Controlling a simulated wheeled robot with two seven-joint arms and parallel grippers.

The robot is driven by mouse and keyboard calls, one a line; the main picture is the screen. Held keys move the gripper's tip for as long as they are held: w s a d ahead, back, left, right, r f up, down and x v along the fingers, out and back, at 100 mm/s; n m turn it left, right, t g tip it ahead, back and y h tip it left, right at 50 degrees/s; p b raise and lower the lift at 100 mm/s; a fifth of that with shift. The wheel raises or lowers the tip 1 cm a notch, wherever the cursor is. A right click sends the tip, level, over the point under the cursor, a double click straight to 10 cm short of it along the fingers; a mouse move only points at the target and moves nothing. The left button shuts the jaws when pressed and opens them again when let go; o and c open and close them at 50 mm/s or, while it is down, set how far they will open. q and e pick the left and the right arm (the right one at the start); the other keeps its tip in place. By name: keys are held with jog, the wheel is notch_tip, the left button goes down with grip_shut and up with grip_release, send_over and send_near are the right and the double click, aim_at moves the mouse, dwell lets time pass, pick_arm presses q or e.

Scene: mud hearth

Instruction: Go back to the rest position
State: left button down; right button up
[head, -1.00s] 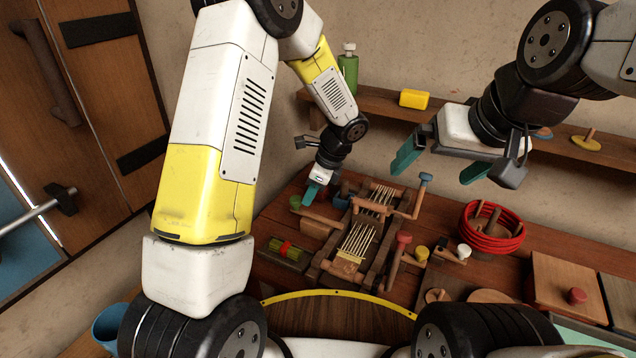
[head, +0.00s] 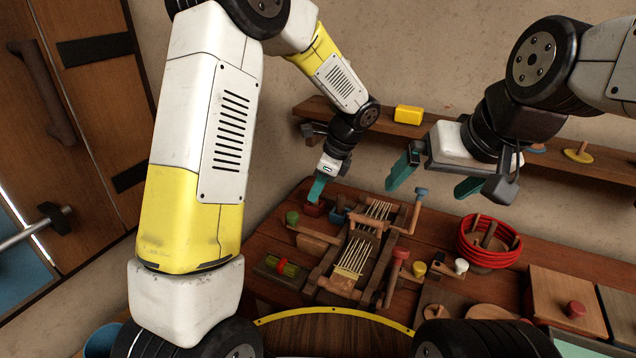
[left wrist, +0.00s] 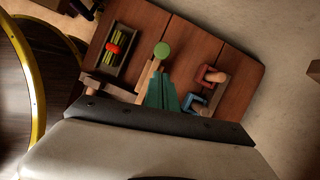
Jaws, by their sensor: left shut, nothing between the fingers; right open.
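My left gripper (head: 316,189) is above the far left part of the wooden table, close to a small red cup, with its teal fingers together and nothing between them. Its fingers also show in the left wrist view (left wrist: 163,95), over the table beside a green-topped wooden piece (left wrist: 162,50). My right gripper (head: 430,180) hangs in the air in front of the wall shelf, its teal fingers wide apart and empty.
The wooden table (head: 500,231) holds a frame with thin sticks (head: 352,258), a red coil (head: 488,243), a tray with a red-banded green bundle (head: 281,268) and a wooden box (head: 570,303). A wall shelf (head: 340,115) with a yellow block (head: 408,115) runs behind.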

pick_arm(q)
jog(key=s+a+r+n+t+h, duration=0.2)
jog(key=s+a+r+n+h, duration=0.1)
jog(key=s+r+n, duration=0.6)
jog(key=s+a+r+n+t+h, duration=0.3)
jog(key=s+a+r+n, duration=0.2)
jog(key=s+r+n, duration=0.4)
jog(key=s+n, duration=0.1)
jog(key=s, duration=0.3)
jog(key=shift+a+h, duration=0.3)
dwell(1.0)
